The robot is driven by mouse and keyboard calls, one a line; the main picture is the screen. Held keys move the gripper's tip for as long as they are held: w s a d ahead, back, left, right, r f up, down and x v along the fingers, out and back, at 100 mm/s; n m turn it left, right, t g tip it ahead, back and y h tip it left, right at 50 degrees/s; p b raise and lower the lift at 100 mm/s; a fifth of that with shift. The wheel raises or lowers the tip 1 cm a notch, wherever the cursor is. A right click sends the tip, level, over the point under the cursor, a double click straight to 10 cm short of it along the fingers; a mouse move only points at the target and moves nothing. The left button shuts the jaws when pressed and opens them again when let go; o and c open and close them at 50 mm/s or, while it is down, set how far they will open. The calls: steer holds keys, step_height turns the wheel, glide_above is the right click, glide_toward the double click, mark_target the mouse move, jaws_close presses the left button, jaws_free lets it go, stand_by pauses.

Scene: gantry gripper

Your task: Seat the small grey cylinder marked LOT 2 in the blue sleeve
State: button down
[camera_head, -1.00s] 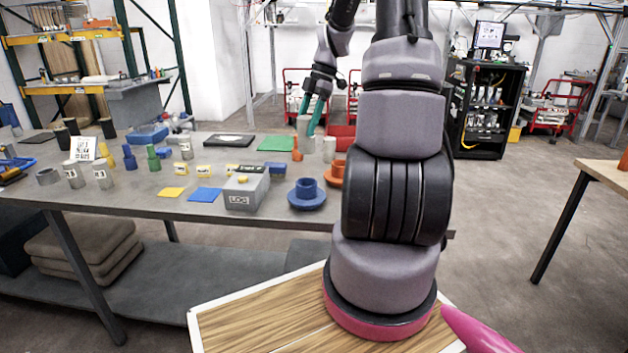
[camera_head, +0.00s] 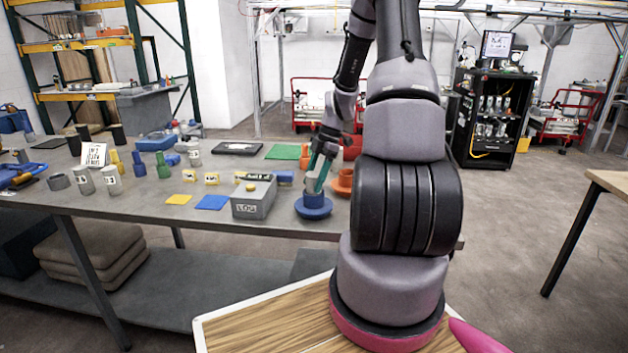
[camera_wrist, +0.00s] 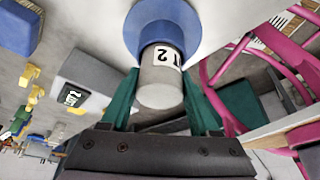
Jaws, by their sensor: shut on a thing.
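The small grey cylinder (camera_wrist: 158,82) has a white label with a "2" in the wrist view. My gripper (camera_wrist: 160,76) is shut on it, one green finger on each side. The blue sleeve (camera_wrist: 150,22), a collar on a wide round flange, is directly beyond the cylinder. The cylinder's far end meets the collar's mouth and is hidden; I cannot tell how deep it is. In the head view, my gripper (camera_head: 319,174) is right over the blue sleeve (camera_head: 314,207), with the grey cylinder (camera_head: 311,185) between them, slightly tilted in the picture.
A grey box (camera_head: 252,200) marked LOG stands just left of the blue sleeve. An orange flanged sleeve (camera_head: 341,186) is close behind on the right, partly behind my arm. Other labelled grey cylinders (camera_head: 112,180) stand at the table's left. Blue (camera_head: 212,202) and yellow squares lie in front.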

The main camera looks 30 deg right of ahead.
steer(key=shift+f, duration=0.15)
steer(key=shift+c, duration=0.6)
jaws_free()
steer(key=v, duration=1.2)
steer(key=s+a+r+m+t+h, duration=0.1)
steer(key=s+a+r+m+h, duration=0.1)
steer(key=a+r+m, duration=0.45)
steer(key=s+a+r+m+t, duration=0.3)
steer(key=s+a+r+m, duration=0.2)
steer(key=s+r+m, duration=0.2)
steer(key=s+a+r+m+t, duration=0.3)
steer(key=s+a+r+m, duration=0.3)
steer(key=s+m, duration=0.3)
steer(key=shift+s+a+r+m+t, duration=0.2)
steer(key=shift+s+r+m+t, duration=0.25)
steer(key=shift+s, duration=0.6)
